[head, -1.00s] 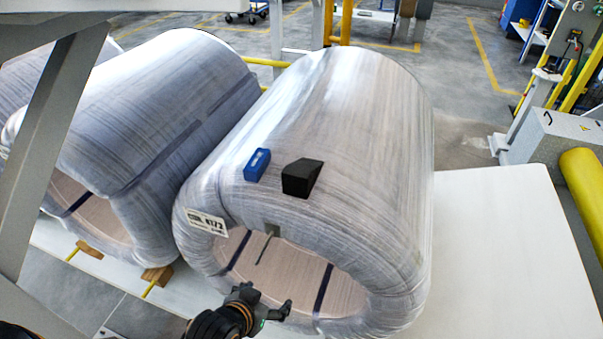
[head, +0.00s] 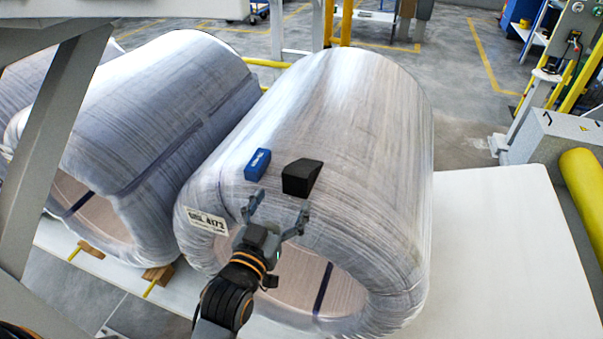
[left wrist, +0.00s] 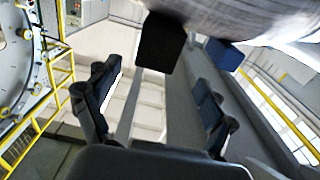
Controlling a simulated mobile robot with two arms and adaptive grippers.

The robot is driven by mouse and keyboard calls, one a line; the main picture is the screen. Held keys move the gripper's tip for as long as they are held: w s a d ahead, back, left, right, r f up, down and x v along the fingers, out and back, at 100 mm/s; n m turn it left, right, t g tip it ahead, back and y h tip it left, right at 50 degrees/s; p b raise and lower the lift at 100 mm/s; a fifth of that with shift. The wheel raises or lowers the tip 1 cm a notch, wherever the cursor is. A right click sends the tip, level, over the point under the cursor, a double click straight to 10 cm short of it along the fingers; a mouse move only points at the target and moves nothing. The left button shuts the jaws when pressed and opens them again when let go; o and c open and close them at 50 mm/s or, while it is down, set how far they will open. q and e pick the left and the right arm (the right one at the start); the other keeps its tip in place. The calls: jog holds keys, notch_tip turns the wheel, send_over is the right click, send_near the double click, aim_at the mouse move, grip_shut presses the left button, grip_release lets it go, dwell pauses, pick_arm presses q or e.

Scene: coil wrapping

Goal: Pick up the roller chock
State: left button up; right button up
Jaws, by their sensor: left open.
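The roller chock is taken to be the black wedge-shaped block (head: 301,177) on top of the front wrapped coil (head: 350,120) in the head view. It also shows at the top of the left wrist view (left wrist: 161,43), ahead of the fingers. My left gripper (head: 278,207) is open and empty, just in front of the block and apart from it. Its two fingers also show in the left wrist view (left wrist: 155,105), spread wide to either side. My right gripper is not in view.
A blue block (head: 257,164) sits on the coil just left of the black block; it also shows in the left wrist view (left wrist: 223,54). A second wrapped coil (head: 150,100) lies close on the left. A white surface (head: 490,240) to the right is clear.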

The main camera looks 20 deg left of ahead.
aim_at(293, 184)
pick_arm(q)
jog(key=w, duration=0.5)
jog(key=shift+w+d, duration=0.2)
jog(key=shift+w, duration=0.05)
jog(key=w, duration=0.1)
jog(key=w+p, duration=0.1)
jog(key=w, duration=0.3)
jog(key=shift+d, duration=0.25)
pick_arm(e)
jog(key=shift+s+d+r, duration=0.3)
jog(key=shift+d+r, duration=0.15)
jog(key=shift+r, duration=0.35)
pick_arm(q)
jog(key=shift+c, duration=0.2)
jog(key=c, duration=1.4)
jog(key=shift+c, duration=0.5)
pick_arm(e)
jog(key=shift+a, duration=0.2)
pick_arm(q)
jog(key=shift+r+p, duration=0.15)
jog(key=shift+p, duration=0.2)
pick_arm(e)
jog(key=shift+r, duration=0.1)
